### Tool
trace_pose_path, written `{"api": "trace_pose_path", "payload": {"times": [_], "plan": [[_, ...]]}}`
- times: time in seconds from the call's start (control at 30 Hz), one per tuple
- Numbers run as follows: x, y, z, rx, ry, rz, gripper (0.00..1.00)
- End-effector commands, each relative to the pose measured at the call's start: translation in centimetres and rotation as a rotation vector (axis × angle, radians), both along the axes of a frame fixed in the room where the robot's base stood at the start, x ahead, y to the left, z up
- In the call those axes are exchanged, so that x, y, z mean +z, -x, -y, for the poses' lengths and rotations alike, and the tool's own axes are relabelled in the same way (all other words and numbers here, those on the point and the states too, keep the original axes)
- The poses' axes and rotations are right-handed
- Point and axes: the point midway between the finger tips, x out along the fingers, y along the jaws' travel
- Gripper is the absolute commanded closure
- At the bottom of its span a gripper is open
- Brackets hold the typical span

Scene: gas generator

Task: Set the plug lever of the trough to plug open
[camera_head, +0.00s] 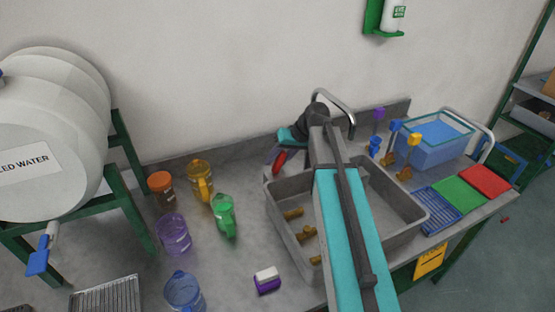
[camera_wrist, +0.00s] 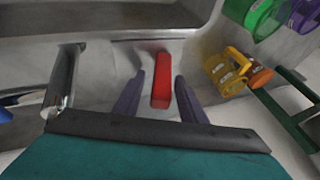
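The plug lever (camera_wrist: 162,82) is a red bar at the near edge of the trough in the wrist view. It also shows in the head view (camera_head: 279,160), behind the back left corner of the grey trough (camera_head: 282,222). My gripper (camera_wrist: 157,92) is open, with one dark finger on each side of the lever. A gap shows between each finger and the lever. In the head view my arm crosses the trough and hides part of it, and my fingertips cannot be made out clearly.
A curved metal faucet (camera_head: 335,100) rises close to my wrist at the back. Yellow (camera_head: 201,182) and green jugs (camera_head: 225,215) stand left of the trough. A blue water bath (camera_head: 433,141) stands to the right. Several brown pieces lie in the trough.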

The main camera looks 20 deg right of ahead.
Motion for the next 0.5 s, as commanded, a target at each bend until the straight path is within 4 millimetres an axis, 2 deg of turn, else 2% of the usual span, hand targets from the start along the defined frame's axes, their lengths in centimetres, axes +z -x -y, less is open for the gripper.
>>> {"api": "trace_pose_path", "payload": {"times": [0.27, 0.5], "plan": [[0.6, -0.1, 0.0, 0.000, 0.000, 0.001, 0.62], [2.3, -0.1, 0.0, 0.000, 0.001, 0.002, 0.62]]}}
